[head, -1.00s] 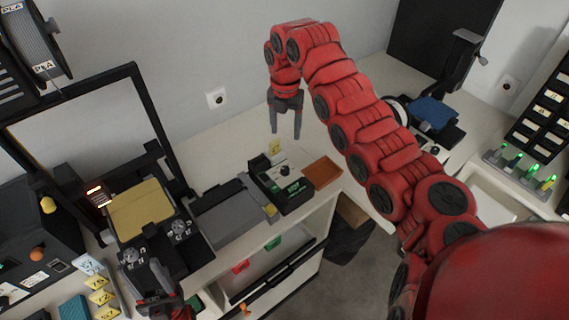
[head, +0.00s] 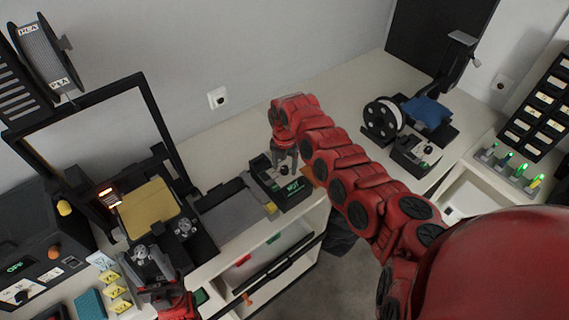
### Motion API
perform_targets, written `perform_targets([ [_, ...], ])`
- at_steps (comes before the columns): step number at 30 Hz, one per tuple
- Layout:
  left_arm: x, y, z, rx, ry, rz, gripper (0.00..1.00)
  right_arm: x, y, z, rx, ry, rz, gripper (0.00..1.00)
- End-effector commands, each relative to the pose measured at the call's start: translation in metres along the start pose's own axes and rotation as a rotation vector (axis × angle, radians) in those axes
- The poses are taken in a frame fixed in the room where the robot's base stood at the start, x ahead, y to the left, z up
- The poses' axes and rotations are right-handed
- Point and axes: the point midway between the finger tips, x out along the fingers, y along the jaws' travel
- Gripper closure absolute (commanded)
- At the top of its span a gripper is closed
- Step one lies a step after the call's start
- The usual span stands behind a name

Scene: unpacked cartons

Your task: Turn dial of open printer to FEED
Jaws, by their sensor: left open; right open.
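An open-frame printer (head: 158,118) with a black frame and yellow bed (head: 148,208) stands at left. A grey knob (head: 183,228) shows at its front right corner. My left gripper (head: 152,262) is open near its front left corner, hiding part of it. A second open printer (head: 440,88) with a blue bed (head: 428,110) stands at right; a control box with a dark dial (head: 428,149) is in front of it. My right gripper (head: 285,165) points down, open, at a dark box (head: 293,194) with a green-lettered label. The gripper hides that box's knob; contact cannot be told. The dial settings are too small to read.
A grey flat slab (head: 232,213) lies left of the dark box. A dark enclosed machine (head: 40,245) is at far left. The counter's back middle (head: 345,85) is clear. Green-lit sticks (head: 508,168) stand at right.

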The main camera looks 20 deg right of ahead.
Motion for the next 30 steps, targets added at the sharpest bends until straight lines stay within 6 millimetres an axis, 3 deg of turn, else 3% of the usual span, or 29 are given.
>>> perform_targets([
  [6,-0.0002,0.0,0.0,0.0,0.0,0.0,0.5,0.0007,0.0001,-0.0003,0.0,0.001,0.0,0.34],
  [7,-0.0001,0.0,0.0,0.0,0.0,0.0,0.5,0.0007,0.0001,-0.0003,0.0,0.001,0.0,0.37],
  [15,-0.0001,0.0,0.0,0.0,0.0,0.0,0.5,0.0005,0.0001,-0.0004,0.0,0.001,0.0,0.86],
  [18,-0.0001,0.0,0.0,0.0,0.0,0.0,0.5,0.0005,0.0,-0.0004,0.0,0.001,0.0,1.0],
  [30,-0.0057,0.0003,0.001,0.0,0.0,0.0,0.5,0.0019,-0.0004,-0.0001,0.041,0.001,-0.001,1.0],
])
